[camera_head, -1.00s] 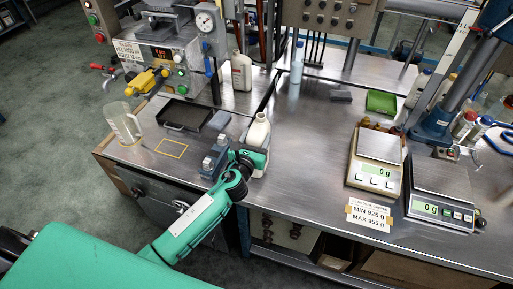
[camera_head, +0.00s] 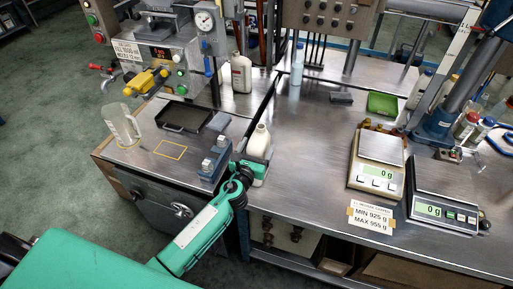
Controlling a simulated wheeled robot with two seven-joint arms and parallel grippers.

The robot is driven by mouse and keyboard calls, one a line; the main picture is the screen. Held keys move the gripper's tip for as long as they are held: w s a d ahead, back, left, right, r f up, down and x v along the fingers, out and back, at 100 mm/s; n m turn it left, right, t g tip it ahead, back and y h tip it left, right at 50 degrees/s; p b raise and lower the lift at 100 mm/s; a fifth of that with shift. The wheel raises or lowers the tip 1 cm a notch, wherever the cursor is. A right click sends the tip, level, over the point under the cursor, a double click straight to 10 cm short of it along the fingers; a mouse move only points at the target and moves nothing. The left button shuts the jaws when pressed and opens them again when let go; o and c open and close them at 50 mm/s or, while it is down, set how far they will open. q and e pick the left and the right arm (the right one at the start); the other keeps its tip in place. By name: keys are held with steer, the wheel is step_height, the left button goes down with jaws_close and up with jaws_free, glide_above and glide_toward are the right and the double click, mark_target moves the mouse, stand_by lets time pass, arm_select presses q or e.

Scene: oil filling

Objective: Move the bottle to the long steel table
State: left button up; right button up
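A white bottle (camera_head: 259,143) stands upright in my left gripper (camera_head: 256,168), whose green fingers are closed around its lower part. The bottle is over the front of the seam between the left bench (camera_head: 150,170) and the long steel table (camera_head: 310,165). My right gripper is not in view.
A blue-grey fixture (camera_head: 213,161) stands just left of the gripper. A glass jug (camera_head: 121,125) and a black tray (camera_head: 184,117) are further left. Two scales (camera_head: 378,165) (camera_head: 443,195) and a label card (camera_head: 371,217) occupy the table's right. The table's middle is clear.

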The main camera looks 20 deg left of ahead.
arm_select(q)
steer(key=shift+r, duration=0.15)
steer(key=s+b, duration=0.2)
steer(key=s, duration=1)
steer(key=shift+a, duration=0.2)
